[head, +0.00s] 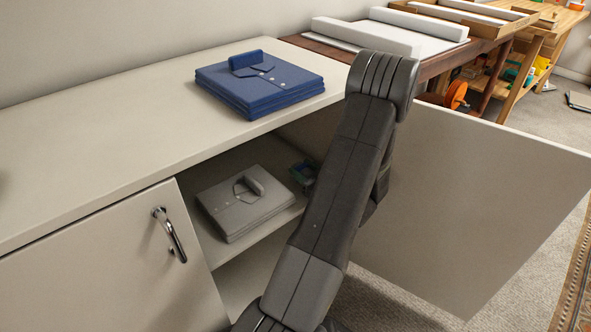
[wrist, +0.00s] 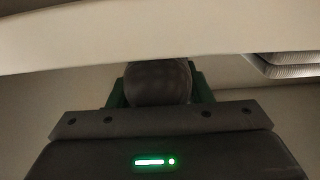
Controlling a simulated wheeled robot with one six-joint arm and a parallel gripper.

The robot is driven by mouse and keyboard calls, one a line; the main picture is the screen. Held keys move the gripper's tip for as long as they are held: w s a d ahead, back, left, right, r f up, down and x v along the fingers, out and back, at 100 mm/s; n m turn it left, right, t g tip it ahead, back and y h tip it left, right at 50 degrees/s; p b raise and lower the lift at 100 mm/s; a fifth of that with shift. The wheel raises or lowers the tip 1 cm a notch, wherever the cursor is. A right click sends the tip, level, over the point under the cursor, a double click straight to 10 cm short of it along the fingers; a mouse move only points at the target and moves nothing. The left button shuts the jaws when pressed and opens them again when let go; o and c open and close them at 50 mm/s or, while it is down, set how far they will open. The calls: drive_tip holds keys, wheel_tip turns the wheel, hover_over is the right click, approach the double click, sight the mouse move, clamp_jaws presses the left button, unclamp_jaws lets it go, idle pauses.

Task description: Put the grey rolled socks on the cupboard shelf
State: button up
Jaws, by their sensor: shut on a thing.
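My gripper (head: 303,172) is in the open cupboard, over the right part of the shelf (head: 262,237), mostly hidden behind my arm in the head view. In the wrist view, its green fingers are shut on a dark grey rounded bundle, the grey rolled socks (wrist: 158,82). The socks cannot be made out in the head view. Whether they touch the shelf cannot be told.
A folded grey shirt (head: 244,203) lies on the shelf, left of my gripper. A folded blue shirt stack (head: 260,88) is on the cupboard top (head: 110,120). The right door (head: 460,200) stands open; the left door (head: 110,265) is shut. A pale board edge (wrist: 120,35) crosses the wrist view.

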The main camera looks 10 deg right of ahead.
sight(295, 165)
drive_tip(key=x, duration=0.2)
drive_tip(key=b+x, duration=0.1)
drive_tip(key=x, duration=0.1)
drive_tip(key=shift+f, duration=0.3)
drive_tip(key=shift+s+f, duration=0.1)
drive_tip(key=shift+f, duration=0.45)
drive_tip(key=shift+r, duration=0.1)
drive_tip(key=o, duration=1)
drive_tip(key=shift+s+d, duration=0.25)
drive_tip(key=shift+s, duration=0.1)
drive_tip(key=p+v, duration=0.2)
drive_tip(key=v, duration=0.9)
